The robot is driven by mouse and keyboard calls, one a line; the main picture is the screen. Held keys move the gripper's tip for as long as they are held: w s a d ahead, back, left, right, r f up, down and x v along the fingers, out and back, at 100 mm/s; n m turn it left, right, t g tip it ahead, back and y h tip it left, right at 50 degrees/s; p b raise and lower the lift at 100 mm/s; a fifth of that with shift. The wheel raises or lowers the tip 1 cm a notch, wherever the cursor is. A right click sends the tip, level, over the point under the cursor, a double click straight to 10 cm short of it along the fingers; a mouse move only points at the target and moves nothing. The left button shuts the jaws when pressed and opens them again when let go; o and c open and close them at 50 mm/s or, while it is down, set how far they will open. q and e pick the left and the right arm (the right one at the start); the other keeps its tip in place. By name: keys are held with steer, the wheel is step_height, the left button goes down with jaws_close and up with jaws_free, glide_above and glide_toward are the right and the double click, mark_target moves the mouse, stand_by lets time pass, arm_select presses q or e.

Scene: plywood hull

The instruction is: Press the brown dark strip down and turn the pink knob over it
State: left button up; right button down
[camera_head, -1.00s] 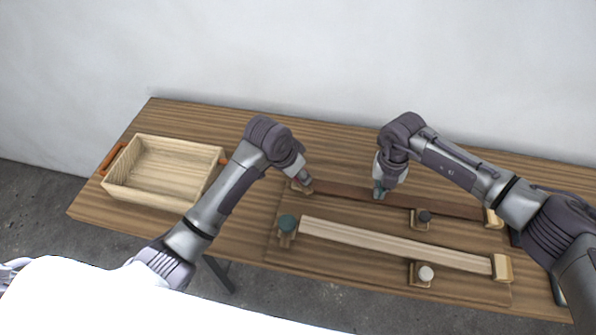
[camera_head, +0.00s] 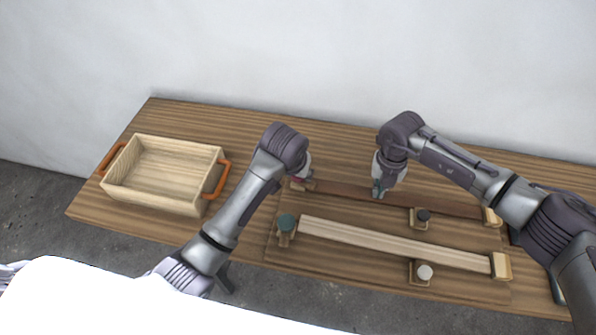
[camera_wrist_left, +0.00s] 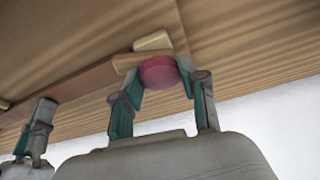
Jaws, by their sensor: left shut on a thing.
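The brown dark strip (camera_head: 350,191) lies along the back of the board, its left end at a wooden block. The pink knob (camera_wrist_left: 159,73) sits at that left end; in the head view it is mostly hidden by my left gripper (camera_head: 303,180). In the left wrist view my left gripper (camera_wrist_left: 158,82) has its teal fingers on both sides of the knob, shut on it. My right gripper (camera_head: 378,190) points down at the strip's middle, fingertips at or just over it; it also shows in the left wrist view (camera_wrist_left: 32,135). Its finger gap is unclear.
A pale strip (camera_head: 395,243) lies in front, with a green knob (camera_head: 286,222) at its left and a white knob (camera_head: 424,272) near its right. A black knob (camera_head: 423,215) stands before the dark strip. An open wooden box (camera_head: 160,204) with orange handles stands left.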

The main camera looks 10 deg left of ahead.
arm_select(q)
steer(key=n+y, duration=0.1)
steer(key=n, duration=0.1)
steer(key=shift+r+n, duration=0.1)
steer(key=shift+n, duration=0.3)
arm_select(e)
steer(key=shift+f, duration=0.1)
arm_select(q)
steer(key=o, duration=1.2)
steer(key=shift+d, duration=0.1)
steer(key=shift+r, duration=3.45)
arm_select(e)
steer(key=shift+s, duration=0.1)
arm_select(q)
steer(key=shift+r+p, duration=2.25)
arm_select(e)
steer(key=shift+r, duration=3.6)
